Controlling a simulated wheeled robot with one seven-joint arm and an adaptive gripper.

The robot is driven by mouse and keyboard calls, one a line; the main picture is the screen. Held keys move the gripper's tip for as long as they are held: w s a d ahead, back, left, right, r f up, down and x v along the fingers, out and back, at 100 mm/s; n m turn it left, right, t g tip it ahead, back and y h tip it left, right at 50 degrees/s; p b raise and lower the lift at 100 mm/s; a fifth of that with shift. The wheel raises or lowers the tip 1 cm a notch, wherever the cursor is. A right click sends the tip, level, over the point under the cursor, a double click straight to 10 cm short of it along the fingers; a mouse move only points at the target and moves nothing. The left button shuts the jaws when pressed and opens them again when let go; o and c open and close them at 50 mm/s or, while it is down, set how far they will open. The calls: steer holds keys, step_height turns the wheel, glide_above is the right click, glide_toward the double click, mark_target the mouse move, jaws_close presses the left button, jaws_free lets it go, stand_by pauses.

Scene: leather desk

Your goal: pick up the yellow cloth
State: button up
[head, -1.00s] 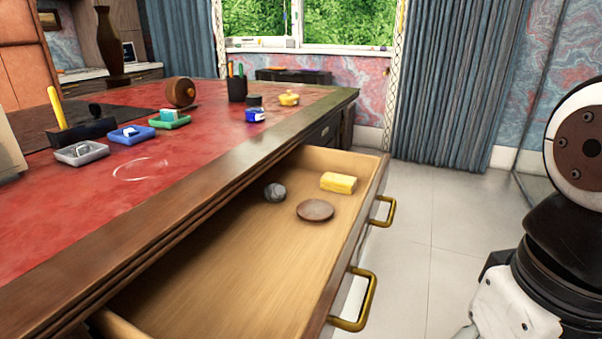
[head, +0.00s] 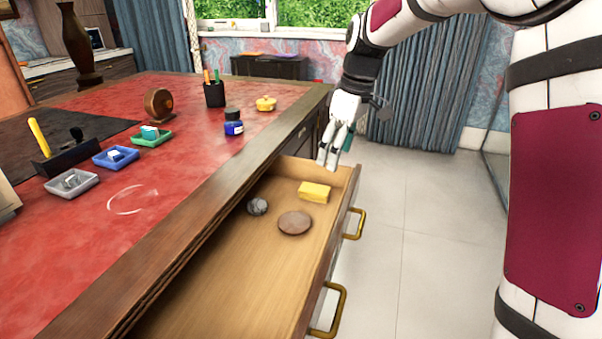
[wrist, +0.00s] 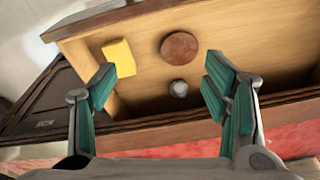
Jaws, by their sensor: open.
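The yellow cloth (head: 314,192) is a small folded block lying in the open desk drawer (head: 215,270), near its far end. It also shows in the wrist view (wrist: 119,58), just above the left finger's tip. My gripper (head: 335,158) is above the far end of the drawer, open and empty, pointing down. In the wrist view my gripper (wrist: 160,85) has its teal-padded fingers spread wide, with the cloth beyond them to the upper left. Nothing touches the cloth.
In the drawer, a brown disc (head: 294,222) and a grey ball (head: 257,206) lie close to the cloth. The red desktop (head: 190,150) overhangs the drawer's left side and carries trays, an ink bottle (head: 233,127) and a yellow pot (head: 266,104). The near drawer floor is clear.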

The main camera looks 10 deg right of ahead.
steer(key=w+d+f+n+y+p, duration=0.15)
steer(key=w+f+n+p, duration=0.35)
steer(key=w, duration=0.6)
steer(key=m+b, duration=0.2)
steer(key=b, duration=0.1)
glide_above(316, 188)
steer(key=d, duration=0.1)
steer(key=shift+t+h, duration=0.25)
steer(key=shift+t, duration=0.05)
steer(key=f, duration=0.9)
steer(key=shift+s+d, duration=0.15)
steer(key=shift+s, duration=0.25)
steer(key=shift+b+x, duration=0.65)
steer(key=shift+x, duration=2)
steer(key=shift+f, duration=0.25)
steer(key=c, duration=1.2)
